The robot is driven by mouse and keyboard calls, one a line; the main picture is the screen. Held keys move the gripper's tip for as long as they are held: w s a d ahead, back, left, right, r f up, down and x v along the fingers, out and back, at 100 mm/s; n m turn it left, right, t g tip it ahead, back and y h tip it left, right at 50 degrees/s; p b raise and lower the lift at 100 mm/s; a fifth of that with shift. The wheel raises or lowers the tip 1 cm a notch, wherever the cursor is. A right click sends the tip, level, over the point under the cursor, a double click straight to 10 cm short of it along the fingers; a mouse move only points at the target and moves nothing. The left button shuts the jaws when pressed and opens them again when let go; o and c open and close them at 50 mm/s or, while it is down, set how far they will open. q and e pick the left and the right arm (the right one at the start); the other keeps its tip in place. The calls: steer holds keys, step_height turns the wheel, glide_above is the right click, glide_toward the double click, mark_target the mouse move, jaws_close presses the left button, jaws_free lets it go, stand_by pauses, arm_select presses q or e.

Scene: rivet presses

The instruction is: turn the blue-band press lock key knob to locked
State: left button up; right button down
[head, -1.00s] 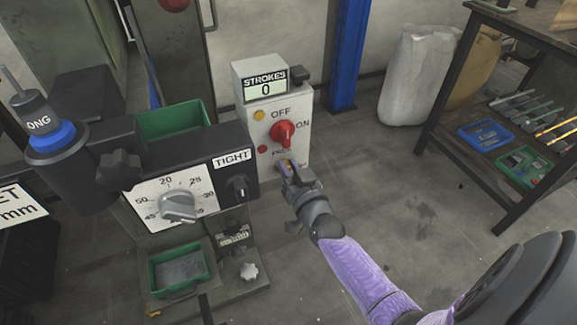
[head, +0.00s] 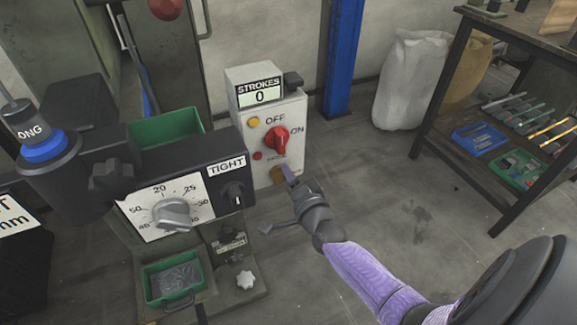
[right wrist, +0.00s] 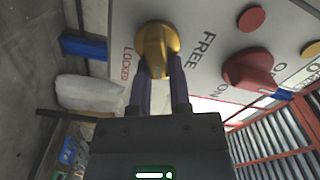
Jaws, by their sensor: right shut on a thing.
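The lock key knob (right wrist: 157,45) is yellow and sits on the pale control panel between the words LOCKED and FREE in the right wrist view. Its grip bar points down in that view, between the two words. My right gripper (right wrist: 161,75) is shut on it, one dark finger on each side. In the head view the knob (head: 277,176) shows low on the control box (head: 290,115), partly behind my right gripper (head: 290,174). The blue band (head: 45,150) is on the press's cylinder at the left. My left gripper is not in view.
Above the knob are a red switch (head: 276,140) marked OFF and ON, a small red button (head: 257,156) and a strokes counter (head: 259,94) reading 0. The press dial (head: 173,213) and black TIGHT knob (head: 233,194) are left. A shelf (head: 480,165) stands right; floor between is clear.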

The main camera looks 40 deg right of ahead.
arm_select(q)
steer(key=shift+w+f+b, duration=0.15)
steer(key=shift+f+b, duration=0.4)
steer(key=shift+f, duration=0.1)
arm_select(e)
steer(key=shift+d+f+m, duration=0.1)
steer(key=shift+f+m, duration=0.1)
steer(key=shift+m, duration=1.05)
steer(key=shift+f+m, duration=0.2)
steer(key=shift+m, duration=1.05)
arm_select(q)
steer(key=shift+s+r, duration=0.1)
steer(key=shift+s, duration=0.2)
arm_select(e)
steer(key=c, duration=0.6)
jaws_free()
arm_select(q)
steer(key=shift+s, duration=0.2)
arm_select(e)
steer(key=shift+o, duration=0.2)
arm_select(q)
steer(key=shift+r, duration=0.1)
arm_select(e)
steer(key=shift+s, duration=0.1)
